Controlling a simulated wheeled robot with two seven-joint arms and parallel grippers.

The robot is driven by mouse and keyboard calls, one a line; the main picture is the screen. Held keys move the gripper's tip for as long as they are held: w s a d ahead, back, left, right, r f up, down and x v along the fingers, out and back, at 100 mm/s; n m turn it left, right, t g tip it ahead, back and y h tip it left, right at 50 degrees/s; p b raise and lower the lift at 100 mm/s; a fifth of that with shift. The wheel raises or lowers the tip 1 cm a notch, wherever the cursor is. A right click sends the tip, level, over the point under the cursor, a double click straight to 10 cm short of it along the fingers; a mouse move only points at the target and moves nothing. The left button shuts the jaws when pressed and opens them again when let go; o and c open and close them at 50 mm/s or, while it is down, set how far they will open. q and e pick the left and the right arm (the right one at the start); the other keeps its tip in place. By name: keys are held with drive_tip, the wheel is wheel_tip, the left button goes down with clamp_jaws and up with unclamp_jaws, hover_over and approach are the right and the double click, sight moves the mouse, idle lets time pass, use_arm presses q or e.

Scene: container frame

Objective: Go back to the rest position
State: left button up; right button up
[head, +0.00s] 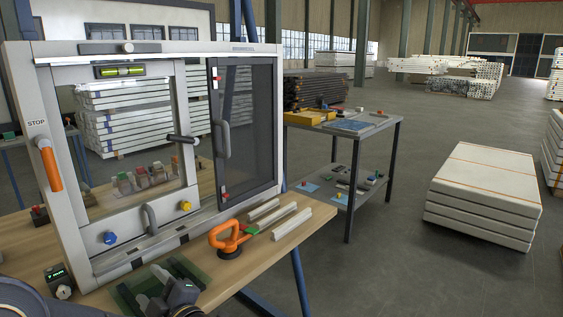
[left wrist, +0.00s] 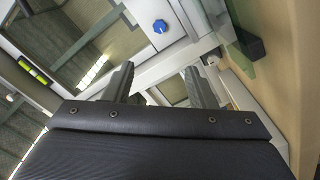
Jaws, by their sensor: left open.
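My left gripper (head: 155,285) is low in the head view, over the near edge of the wooden workbench (head: 290,243) and in front of the framed window unit (head: 70,260). In the left wrist view its two grey fingers (left wrist: 160,84) stand apart with nothing between them. The frame, with a blue knob (left wrist: 160,26), lies beyond the fingers there. A dark green transparent piece (head: 190,268) is beside the gripper; whether they touch is unclear. My right gripper does not show in either view.
An orange suction lifter (head: 229,238) and pale strips (head: 285,222) lie on the bench right of the frame. A small device with a green display (head: 58,280) stands at left. A two-level cart (head: 375,135) is behind. Floor is open between it and the white panel stack (head: 485,185).

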use_arm(q)
drive_tip(key=shift+w+d+m+t+h, duration=0.1)
drive_tip(key=shift+w+m+t+h, duration=0.25)
drive_tip(key=shift+h, duration=0.25)
drive_tip(key=s+d+r+m+t+h, duration=0.15)
drive_tip(key=s+d+m+h, duration=0.45)
drive_tip(key=m+h, duration=0.75)
drive_tip(key=s+f+m+g+h, duration=0.15)
drive_tip(key=s+f+g, duration=0.25)
drive_tip(key=s, duration=0.5)
drive_tip(key=s+f+m+g+h, duration=0.1)
drive_tip(key=s+f+m+g, duration=0.25)
drive_tip(key=s, duration=0.65)
wheel_tip(320, 180, up, 15)
drive_tip(key=p, duration=1.6)
drive_tip(key=shift+w+a+r+n+g, duration=0.15)
drive_tip(key=shift+a+n+g, duration=0.15)
drive_tip(key=shift+g, duration=0.15)
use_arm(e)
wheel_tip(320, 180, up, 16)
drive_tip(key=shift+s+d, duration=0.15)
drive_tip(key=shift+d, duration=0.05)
